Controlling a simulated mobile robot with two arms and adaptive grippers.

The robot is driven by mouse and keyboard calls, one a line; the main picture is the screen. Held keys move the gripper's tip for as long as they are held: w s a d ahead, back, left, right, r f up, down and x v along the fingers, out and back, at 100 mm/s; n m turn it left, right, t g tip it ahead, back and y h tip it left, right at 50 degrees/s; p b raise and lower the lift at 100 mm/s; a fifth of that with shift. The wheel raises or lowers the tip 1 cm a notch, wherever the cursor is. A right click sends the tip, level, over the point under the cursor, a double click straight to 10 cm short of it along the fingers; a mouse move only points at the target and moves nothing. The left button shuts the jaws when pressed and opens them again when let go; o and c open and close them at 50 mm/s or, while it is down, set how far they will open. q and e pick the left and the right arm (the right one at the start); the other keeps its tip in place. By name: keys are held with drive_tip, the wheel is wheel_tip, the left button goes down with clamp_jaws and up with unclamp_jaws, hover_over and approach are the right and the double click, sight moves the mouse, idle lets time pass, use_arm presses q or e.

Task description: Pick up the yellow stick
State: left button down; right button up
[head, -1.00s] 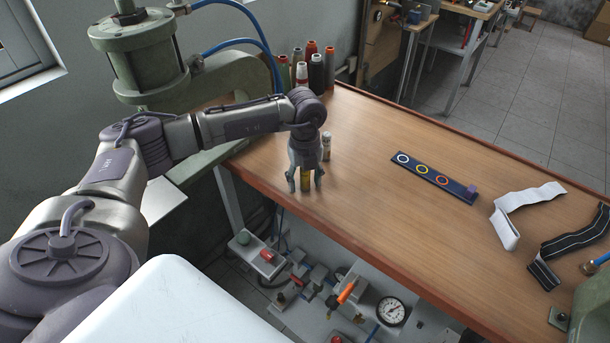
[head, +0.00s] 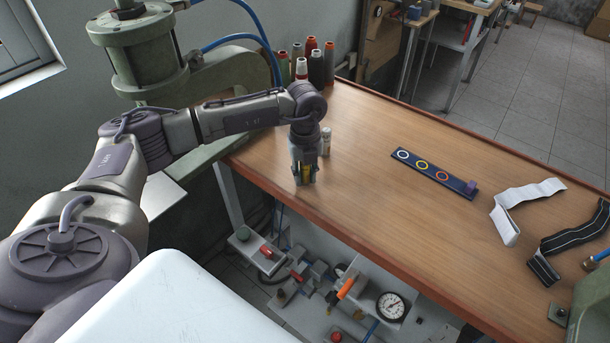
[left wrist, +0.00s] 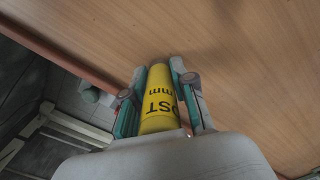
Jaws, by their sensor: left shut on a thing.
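The yellow stick (left wrist: 158,98) is a yellow cylinder with black lettering, seen between the fingers in the left wrist view. In the head view the stick (head: 306,171) shows as a small yellow strip between the fingers near the table's left front edge. My left gripper (head: 305,181) points down and is shut on the stick; its fingers (left wrist: 160,70) lie along both sides of it. The stick's upper part is hidden by the gripper. I cannot tell whether its lower end touches the table. My right gripper is not in view.
A small pale cylinder (head: 326,141) stands just behind the left gripper. Several thread spools (head: 314,65) stand at the back left corner. A dark strip with coloured rings (head: 432,174), a white band (head: 510,212) and a black band (head: 575,240) lie to the right. The wooden table (head: 380,220) is clear between.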

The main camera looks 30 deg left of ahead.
use_arm(q)
drive_tip(key=shift+r, duration=0.4)
wheel_tip(320, 180, up, 3)
drive_tip(key=shift+f+b, duration=0.1)
drive_tip(key=shift+b, duration=0.6)
drive_tip(key=s+d+r+b, duration=0.2)
drive_tip(key=s+d+r, duration=0.5)
drive_tip(key=s+d, duration=0.1)
drive_tip(key=shift+d, duration=0.25)
